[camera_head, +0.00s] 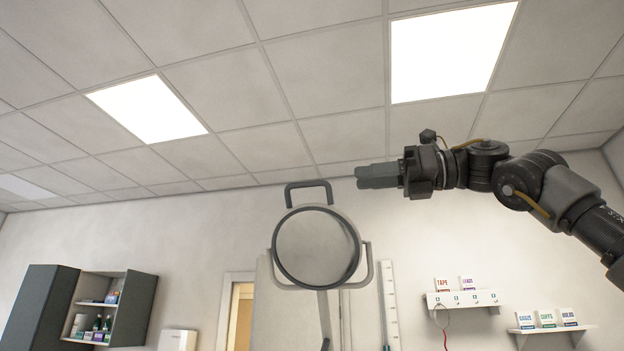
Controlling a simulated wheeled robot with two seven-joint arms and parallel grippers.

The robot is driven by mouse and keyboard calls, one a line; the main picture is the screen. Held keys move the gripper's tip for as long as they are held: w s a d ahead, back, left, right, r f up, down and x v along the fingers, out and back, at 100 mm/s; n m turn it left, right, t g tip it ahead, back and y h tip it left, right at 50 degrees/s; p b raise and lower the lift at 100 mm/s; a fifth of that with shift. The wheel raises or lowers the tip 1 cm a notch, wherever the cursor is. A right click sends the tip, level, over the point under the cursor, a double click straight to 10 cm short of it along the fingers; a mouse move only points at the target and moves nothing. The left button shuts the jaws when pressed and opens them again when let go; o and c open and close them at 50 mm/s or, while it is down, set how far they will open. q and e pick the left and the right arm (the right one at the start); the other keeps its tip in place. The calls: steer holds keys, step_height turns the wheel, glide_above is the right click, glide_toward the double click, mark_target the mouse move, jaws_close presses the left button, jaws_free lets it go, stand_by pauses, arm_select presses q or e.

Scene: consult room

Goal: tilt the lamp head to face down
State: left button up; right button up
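The lamp head (317,247) is a round grey disc with a dark rim, in the middle of the picture. Its round face is turned towards me. A grey yoke (367,265) holds it at both sides, and a post (324,315) runs down below it. A dark handle (308,185) shaped like a bracket stands on top of the head. My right gripper (366,176) points left, a little to the right of the handle and apart from it in the picture. Its fingers overlap from this side, so their opening does not show. My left gripper is out of view.
A white wall shelf (463,299) with small boxes and a lower shelf (551,329) are at the right. A dark open cabinet (132,309) with bottles hangs at the left. A doorway (241,315) is behind the lamp. The space around the handle looks clear.

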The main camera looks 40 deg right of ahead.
mark_target(314, 182)
steer(key=p+x, duration=0.3)
steer(key=x, duration=0.6)
steer(key=shift+w, duration=0.25)
steer(key=shift+w+a, duration=0.25)
steer(key=shift+w, duration=0.25)
steer(key=shift+a+f, duration=0.1)
steer(key=shift+a, duration=0.1)
steer(key=shift+c, duration=0.2)
jaws_close()
